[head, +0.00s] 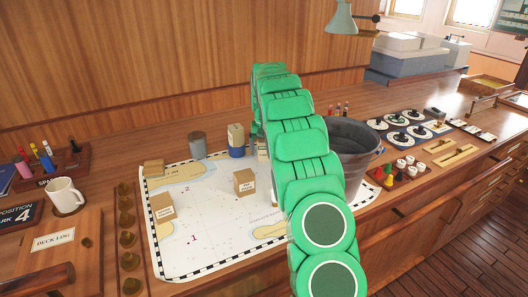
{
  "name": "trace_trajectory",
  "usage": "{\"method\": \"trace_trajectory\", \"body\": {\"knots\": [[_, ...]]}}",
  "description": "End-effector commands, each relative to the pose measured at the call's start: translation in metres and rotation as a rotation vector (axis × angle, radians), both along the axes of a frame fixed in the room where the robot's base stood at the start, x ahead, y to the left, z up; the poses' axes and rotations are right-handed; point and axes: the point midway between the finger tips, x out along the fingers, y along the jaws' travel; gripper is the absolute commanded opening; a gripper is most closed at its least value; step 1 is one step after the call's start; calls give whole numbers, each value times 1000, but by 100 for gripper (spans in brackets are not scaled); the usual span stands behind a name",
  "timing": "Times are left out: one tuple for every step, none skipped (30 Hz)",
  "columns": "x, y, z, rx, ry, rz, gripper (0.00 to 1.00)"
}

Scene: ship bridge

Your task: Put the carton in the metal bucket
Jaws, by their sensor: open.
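Several small cardboard boxes are on the chart (200,235). One carton (244,182) stands near its middle, one box (162,207) at its left edge, and a flatter box (153,167) at its back left corner. I cannot tell which one the task means. The dark grey metal bucket (362,140) stands to the right, partly hidden behind my green arm; its inside is mostly hidden. My arm rises across the middle and bends down at the back. My gripper is hidden behind it, so its place relative to the carton does not show.
A grey can (197,145) and a beige-and-blue container (236,140) stand at the chart's back. A white mug (64,195) and brass pieces (127,240) are at left. A lamp (342,18) hangs above.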

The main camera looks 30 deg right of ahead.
Motion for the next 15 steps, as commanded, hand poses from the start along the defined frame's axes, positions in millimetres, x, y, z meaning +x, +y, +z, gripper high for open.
{"method": "trace_trajectory", "body": {"knots": [[0, 0, 0, 0, 0, 0, 83], [0, 0, 0, 0, 0, 0, 81], [0, 0, 0, 0, 0, 0, 75], [0, 0, 0, 0, 0, 0, 71], [0, 0, 0, 0, 0, 0, 66], [0, 0, 0, 0, 0, 0, 60], [0, 0, 0, 0, 0, 0, 55], [0, 0, 0, 0, 0, 0, 51], [0, 0, 0, 0, 0, 0, 45], [0, 0, 0, 0, 0, 0, 40], [0, 0, 0, 0, 0, 0, 36], [0, 0, 0, 0, 0, 0, 29], [0, 0, 0, 0, 0, 0, 26], [0, 0, 0, 0, 0, 0, 21], [0, 0, 0, 0, 0, 0, 21]]}}
